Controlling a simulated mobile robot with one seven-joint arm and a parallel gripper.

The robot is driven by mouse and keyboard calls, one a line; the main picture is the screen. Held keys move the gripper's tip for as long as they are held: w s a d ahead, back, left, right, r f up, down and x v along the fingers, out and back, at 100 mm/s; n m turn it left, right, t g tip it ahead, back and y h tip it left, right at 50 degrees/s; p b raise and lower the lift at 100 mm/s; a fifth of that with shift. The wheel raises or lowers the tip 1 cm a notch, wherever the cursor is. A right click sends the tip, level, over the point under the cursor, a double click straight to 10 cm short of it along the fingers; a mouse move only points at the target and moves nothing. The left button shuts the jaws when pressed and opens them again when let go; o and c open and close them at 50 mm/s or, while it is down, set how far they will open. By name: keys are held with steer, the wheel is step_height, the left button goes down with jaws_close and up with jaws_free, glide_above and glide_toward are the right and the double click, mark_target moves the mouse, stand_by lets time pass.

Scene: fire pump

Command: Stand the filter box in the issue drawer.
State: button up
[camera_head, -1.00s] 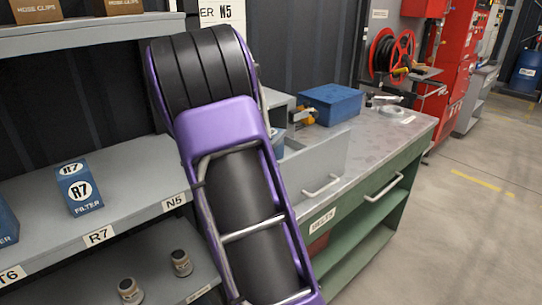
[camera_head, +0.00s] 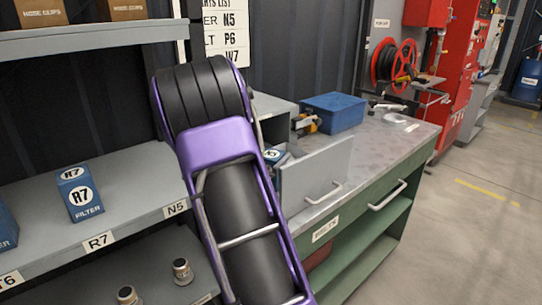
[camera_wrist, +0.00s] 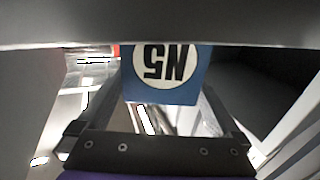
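The blue filter box marked N5 shows in the wrist view (camera_wrist: 165,85), label upside down in the picture, between the two fingers of my gripper (camera_wrist: 160,98). The fingers appear closed on its sides; a grey band hides its far part. In the head view a small piece of the box (camera_head: 272,155) shows just right of my purple arm, behind the grey front of the open drawer (camera_head: 318,178). My arm hides the gripper there. I cannot tell whether the box touches the drawer floor.
An R7 filter box (camera_head: 80,192) stands on the left shelf (camera_head: 135,190), beside an empty N5 place label. A blue bin (camera_head: 333,112) and tools lie on the green workbench (camera_head: 385,150). A red hose reel (camera_head: 390,65) is behind. The floor at right is clear.

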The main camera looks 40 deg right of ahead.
steer(key=shift+r, duration=0.1)
steer(key=shift+r, duration=0.15)
steer(key=p+v, duration=0.1)
steer(key=v, duration=1.1)
steer(key=shift+w, duration=0.1)
